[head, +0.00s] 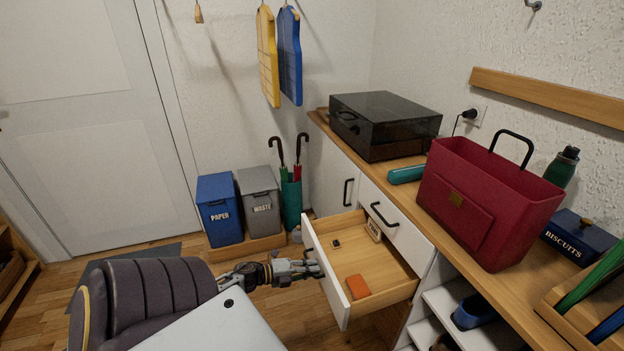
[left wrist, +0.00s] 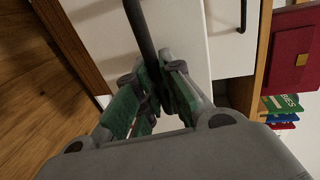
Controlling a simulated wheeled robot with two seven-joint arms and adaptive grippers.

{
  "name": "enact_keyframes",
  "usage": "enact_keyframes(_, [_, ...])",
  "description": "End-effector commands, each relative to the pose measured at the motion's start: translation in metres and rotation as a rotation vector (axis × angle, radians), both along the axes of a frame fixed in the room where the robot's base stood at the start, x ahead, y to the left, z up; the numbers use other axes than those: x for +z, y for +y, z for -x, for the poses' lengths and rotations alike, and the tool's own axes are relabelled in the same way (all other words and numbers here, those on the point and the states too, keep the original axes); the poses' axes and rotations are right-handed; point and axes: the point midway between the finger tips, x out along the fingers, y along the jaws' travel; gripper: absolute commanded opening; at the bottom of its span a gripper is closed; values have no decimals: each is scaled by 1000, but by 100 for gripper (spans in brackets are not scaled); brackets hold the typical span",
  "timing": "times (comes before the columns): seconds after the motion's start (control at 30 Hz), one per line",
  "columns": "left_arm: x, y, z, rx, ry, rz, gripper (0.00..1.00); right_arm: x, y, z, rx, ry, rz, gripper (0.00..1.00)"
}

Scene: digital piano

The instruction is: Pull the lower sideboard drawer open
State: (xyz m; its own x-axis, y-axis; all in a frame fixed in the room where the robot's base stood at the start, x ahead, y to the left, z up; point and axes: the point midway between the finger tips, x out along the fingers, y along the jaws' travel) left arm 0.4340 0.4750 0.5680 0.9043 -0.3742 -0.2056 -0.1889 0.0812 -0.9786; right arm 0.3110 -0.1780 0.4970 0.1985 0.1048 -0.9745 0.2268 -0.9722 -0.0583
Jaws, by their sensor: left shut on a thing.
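The lower sideboard drawer (head: 400,292) stands well open, and its wooden inside shows in the head view. My left gripper (head: 314,268) is at the outer side of its white front (head: 329,277). In the left wrist view my left gripper (left wrist: 160,95) is shut on the dark bar handle (left wrist: 139,35) of the drawer, with the green finger pads on both sides of the bar. The handle is hidden in the head view. The upper drawer (head: 396,219) with its black handle is shut. My right gripper is in neither view.
In the drawer lie an orange-red block (head: 358,287), a small dark item (head: 336,244) and a pale labelled item (head: 374,230). Blue paper (head: 219,212) and grey waste (head: 261,205) bins and an umbrella stand (head: 291,205) are behind. A red bag (head: 485,205) stands on top.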

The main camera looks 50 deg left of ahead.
Motion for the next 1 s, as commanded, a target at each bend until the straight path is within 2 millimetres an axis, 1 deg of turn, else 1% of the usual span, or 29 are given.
enact_keyframes(0.03, [-1,-2,1,-3,1,0,0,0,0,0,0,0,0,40])
enact_keyframes(0.07, [-1,-2,1,-3,2,1,12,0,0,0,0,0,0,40])
enact_keyframes(0.2, [-1,-1,0,-2,1,1,30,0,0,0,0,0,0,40])
enact_keyframes(0.23, [-1,-1,0,-2,1,1,32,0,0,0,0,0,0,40])
enact_keyframes(0.67, [0,0,2,0,1,1,32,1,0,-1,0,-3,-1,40])
enact_keyframes(0.87, [2,5,11,1,1,0,32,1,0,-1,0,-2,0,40])
enact_keyframes(1.0, [4,8,22,0,2,1,32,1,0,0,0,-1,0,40])
